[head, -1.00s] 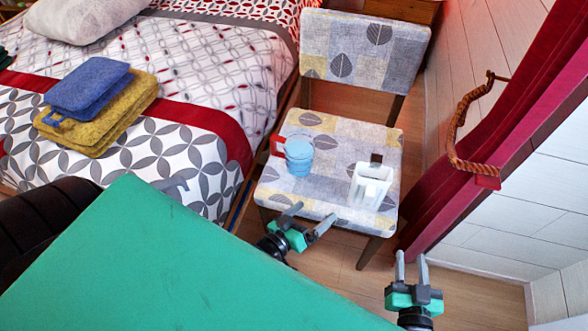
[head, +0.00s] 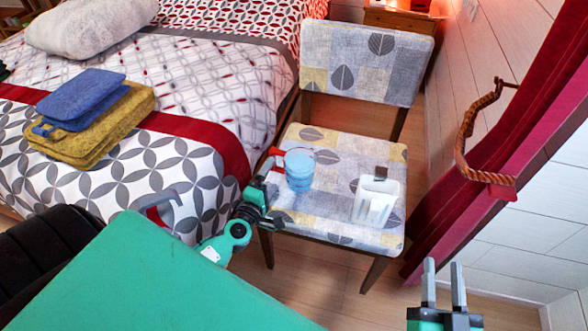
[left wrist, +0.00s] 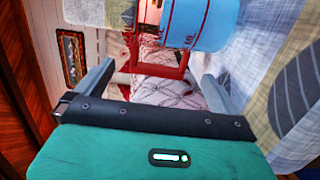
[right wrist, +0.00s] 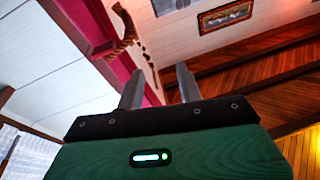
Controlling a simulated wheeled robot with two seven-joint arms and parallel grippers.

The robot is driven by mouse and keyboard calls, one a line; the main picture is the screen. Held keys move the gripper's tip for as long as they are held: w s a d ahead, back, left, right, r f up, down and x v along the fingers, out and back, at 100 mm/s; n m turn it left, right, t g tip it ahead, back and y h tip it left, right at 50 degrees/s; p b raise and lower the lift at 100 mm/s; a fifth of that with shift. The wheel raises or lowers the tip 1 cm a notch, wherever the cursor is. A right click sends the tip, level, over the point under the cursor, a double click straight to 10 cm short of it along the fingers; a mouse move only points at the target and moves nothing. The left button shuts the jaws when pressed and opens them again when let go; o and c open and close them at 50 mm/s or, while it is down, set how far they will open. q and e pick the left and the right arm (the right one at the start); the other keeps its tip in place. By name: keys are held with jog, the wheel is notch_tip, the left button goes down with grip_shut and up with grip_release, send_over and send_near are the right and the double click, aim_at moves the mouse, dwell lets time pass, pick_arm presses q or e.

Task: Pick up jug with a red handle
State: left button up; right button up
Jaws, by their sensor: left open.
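The light blue jug (head: 299,172) with a red handle (head: 271,159) stands on the chair seat, its handle turned left. In the left wrist view, the blue jug body (left wrist: 208,22) is at the top and the red handle (left wrist: 160,72) shows between my finger tips. My left gripper (head: 275,186) is open at the chair's left edge, close to the handle; I cannot tell whether it touches it. My right gripper (head: 443,266) is open and empty, right of the chair; its spread fingers also show in the right wrist view (right wrist: 151,80).
A clear white container (head: 374,203) with a dark handle stands right of the jug on the patterned chair (head: 335,222). The bed (head: 205,85) with folded towels (head: 95,125) is left. A red curtain (head: 470,190) with a rope tie hangs at right.

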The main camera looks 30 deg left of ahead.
aim_at(276, 169)
pick_arm(q)
jog(key=w, duration=0.4)
jog(key=shift+w+a, duration=0.1)
jog(key=shift+a, duration=0.15)
jog(key=w, duration=0.4)
jog(key=shift+w+a, duration=0.15)
jog(key=shift+a, duration=0.1)
jog(key=shift+w+b, duration=0.3)
jog(key=shift+w, duration=0.15)
jog(key=c, duration=1.6)
jog(key=shift+o, duration=0.2)
pick_arm(e)
jog(key=shift+w+d+r+t, duration=0.15)
jog(key=shift+r+t, duration=0.15)
jog(key=shift+r, duration=0.25)
jog(key=shift+s+d+r+t, duration=0.15)
jog(key=shift+r+t, duration=0.15)
jog(key=shift+r, duration=0.2)
